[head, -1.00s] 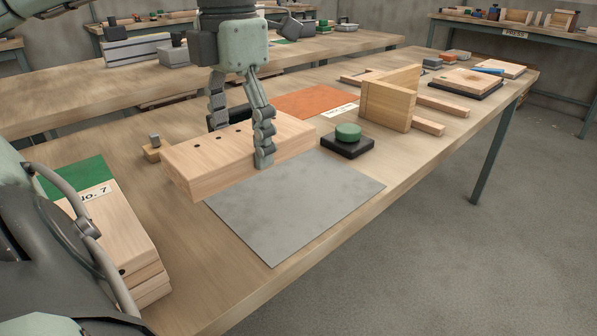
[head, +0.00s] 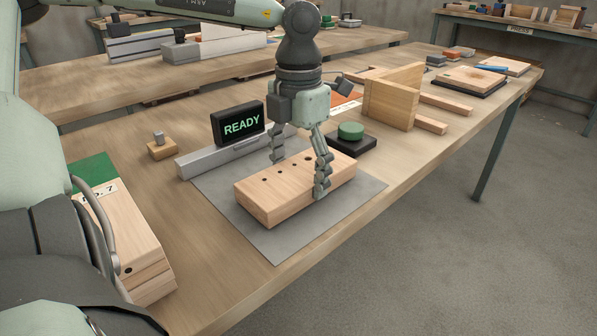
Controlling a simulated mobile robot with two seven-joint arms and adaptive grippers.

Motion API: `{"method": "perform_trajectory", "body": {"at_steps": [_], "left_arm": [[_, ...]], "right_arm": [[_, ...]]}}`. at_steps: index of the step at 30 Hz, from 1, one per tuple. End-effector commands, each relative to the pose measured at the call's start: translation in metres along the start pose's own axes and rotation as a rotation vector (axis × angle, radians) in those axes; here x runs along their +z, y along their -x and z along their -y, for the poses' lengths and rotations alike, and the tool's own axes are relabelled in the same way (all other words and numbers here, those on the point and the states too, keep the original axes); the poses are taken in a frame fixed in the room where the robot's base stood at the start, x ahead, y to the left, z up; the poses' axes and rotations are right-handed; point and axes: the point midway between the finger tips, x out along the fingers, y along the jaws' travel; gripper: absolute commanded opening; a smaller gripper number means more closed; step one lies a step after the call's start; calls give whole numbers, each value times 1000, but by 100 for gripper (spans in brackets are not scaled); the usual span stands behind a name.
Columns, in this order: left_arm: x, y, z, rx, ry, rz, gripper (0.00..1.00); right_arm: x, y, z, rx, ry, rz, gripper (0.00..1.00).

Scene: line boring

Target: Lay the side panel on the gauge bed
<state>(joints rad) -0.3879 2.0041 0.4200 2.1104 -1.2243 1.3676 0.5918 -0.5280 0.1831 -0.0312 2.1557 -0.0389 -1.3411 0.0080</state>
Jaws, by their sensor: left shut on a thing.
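The side panel (head: 270,198), a pale wooden block with a row of dark holes along its top, is over the grey gauge bed (head: 275,243). It looks level and very low over the sheet; I cannot tell whether it touches. My left gripper (head: 300,173) points down and is shut on the panel, one finger on the near long side and one on the far side. A grey metal bar (head: 207,163) runs along the bed's back edge, partly hidden by the gripper. My right gripper is not in view.
A display reading READY (head: 238,124) stands behind the bar. A green button on a black base (head: 350,132) is close right of the bed. A wooden corner assembly (head: 391,98) stands farther right.

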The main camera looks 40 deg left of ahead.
Motion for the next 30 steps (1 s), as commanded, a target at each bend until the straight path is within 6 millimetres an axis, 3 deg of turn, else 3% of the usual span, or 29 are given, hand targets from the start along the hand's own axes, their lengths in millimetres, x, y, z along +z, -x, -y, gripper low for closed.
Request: {"method": "perform_trajectory", "body": {"at_steps": [10,17,18,22,30], "left_arm": [[0,-4,0,0,1,3,36],[0,-6,0,0,0,3,36],[0,-6,0,0,0,2,82],[0,-6,0,0,0,1,98],[0,-6,0,0,1,1,98]], "right_arm": [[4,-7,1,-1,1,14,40],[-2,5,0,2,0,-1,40],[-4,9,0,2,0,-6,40],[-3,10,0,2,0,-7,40],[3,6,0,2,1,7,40]]}}
